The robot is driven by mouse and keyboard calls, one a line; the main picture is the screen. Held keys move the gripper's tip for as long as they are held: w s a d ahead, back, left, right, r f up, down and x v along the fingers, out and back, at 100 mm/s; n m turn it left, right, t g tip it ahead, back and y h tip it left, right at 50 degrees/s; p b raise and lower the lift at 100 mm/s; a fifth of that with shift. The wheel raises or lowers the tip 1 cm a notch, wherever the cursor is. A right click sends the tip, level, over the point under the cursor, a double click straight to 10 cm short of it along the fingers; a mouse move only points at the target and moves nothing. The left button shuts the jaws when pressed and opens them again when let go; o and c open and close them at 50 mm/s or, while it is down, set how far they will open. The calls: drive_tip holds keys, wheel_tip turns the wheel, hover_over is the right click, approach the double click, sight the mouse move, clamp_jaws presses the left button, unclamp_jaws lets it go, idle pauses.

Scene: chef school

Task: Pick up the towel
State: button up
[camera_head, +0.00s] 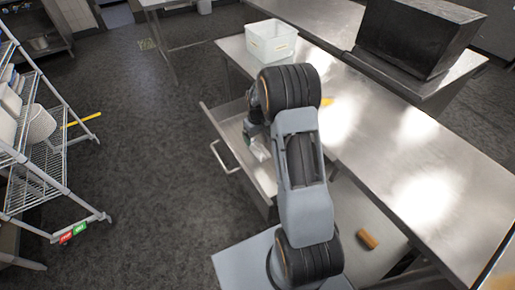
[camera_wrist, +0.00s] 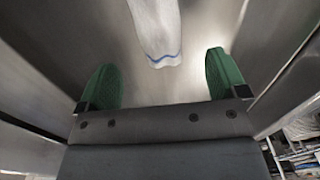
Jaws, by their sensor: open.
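The towel (camera_wrist: 157,28) is white with a blue stripe near its rounded end. In the wrist view it lies at the top centre on the drawer's metal floor, beyond my gripper. My gripper (camera_wrist: 161,62) is open, with its two green fingers apart. The towel's end lies between the lines of the fingers, and I see no finger touching it. In the head view the open drawer (camera_head: 233,122) juts out left from under the steel counter. A pale piece of the towel (camera_head: 261,151) shows in it beside my arm, which hides much of the drawer.
A white bin (camera_head: 271,42) stands on the counter (camera_head: 400,150), and a dark box-shaped appliance (camera_head: 415,38) is at the back right. A wire rack (camera_head: 45,165) stands at the left. The floor between rack and drawer is clear. The drawer walls rise close around my gripper.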

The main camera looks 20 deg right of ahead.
sight(258, 145)
drive_tip(key=shift+d+f+p, duration=0.1)
drive_tip(key=shift+f+p, duration=0.45)
drive_tip(key=shift+f, duration=2.9)
drive_tip(key=c, duration=1)
drive_tip(key=shift+r, duration=0.6)
drive_tip(key=s+r, duration=0.1)
drive_tip(key=r, duration=0.1)
drive_tip(key=s+a+r, duration=0.1)
drive_tip(key=s+r, duration=0.1)
drive_tip(key=r, duration=0.1)
drive_tip(key=s+r+b, duration=0.1)
drive_tip(key=r, duration=0.1)
drive_tip(key=shift+s+a+r, duration=0.2)
drive_tip(key=shift+s+r, duration=0.05)
drive_tip(key=shift+r, duration=0.05)
drive_tip(key=s+a+r, duration=0.1)
drive_tip(key=s, duration=0.2)
drive_tip(key=s+r, duration=0.1)
drive_tip(key=s, duration=0.2)
drive_tip(key=s+a+r+b, duration=0.1)
drive_tip(key=s+r, duration=0.1)
drive_tip(key=s, duration=0.1)
drive_tip(key=shift+a+r, duration=0.1)
drive_tip(key=shift+a, duration=0.25)
